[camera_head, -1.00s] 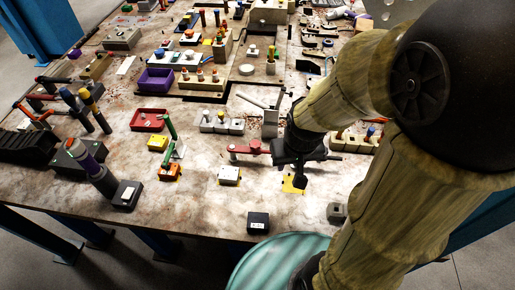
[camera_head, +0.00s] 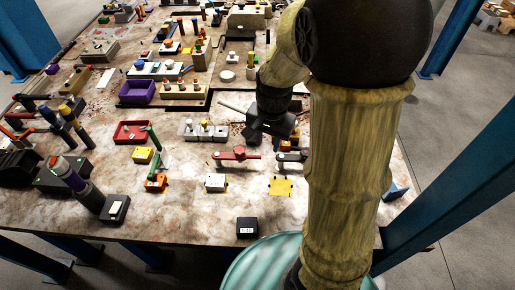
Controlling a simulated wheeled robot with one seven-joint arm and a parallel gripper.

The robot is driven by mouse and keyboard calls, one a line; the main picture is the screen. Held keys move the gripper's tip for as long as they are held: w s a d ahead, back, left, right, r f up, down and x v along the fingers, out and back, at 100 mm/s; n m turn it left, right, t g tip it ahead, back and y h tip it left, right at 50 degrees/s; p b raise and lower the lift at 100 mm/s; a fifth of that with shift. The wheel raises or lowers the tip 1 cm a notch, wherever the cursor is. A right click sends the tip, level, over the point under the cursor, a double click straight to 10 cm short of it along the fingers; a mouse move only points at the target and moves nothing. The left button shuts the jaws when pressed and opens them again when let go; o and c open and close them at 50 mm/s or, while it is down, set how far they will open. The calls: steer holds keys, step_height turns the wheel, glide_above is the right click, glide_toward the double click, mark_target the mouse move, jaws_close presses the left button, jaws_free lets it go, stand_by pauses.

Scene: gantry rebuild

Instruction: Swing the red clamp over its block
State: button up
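The red clamp (camera_head: 238,154) lies on the worktable as a flat red arm with a round knob near its middle, running left to right. A white block (camera_head: 215,183) sits in front of it on a yellow patch. The clamp arm is behind the block and apart from it, not over it. My black gripper (camera_head: 272,136) is above the table, behind and to the right of the red clamp. It looks apart from the clamp. Its fingers are dark and partly hidden, so I cannot tell whether they are open or shut.
A dark-armed clamp (camera_head: 290,156) stands right of the red one, behind a bare yellow patch (camera_head: 281,187). A small black box (camera_head: 247,227) is near the front edge. My arm hides the table's right side.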

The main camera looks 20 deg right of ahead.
mark_target(237, 156)
steer(key=w+r+m+g+p, duration=0.2)
steer(key=w+r+m, duration=0.1)
steer(key=w+m, duration=0.8)
steer(key=m, duration=0.2)
steer(key=shift+d+r+m+g, duration=0.2)
steer(key=shift+r+m+g, duration=0.1)
steer(key=shift+g, duration=0.1)
steer(key=shift+f, duration=0.15)
steer(key=s+f, duration=0.1)
steer(key=f, duration=0.4)
steer(key=s+f+p, duration=0.1)
steer(key=f, duration=0.5)
steer(key=s+a+f, duration=0.1)
steer(key=f, duration=0.5)
steer(key=shift+s+p, duration=0.15)
steer(key=shift+p, duration=0.25)
steer(key=shift+c, duration=0.2)
jaws_close()
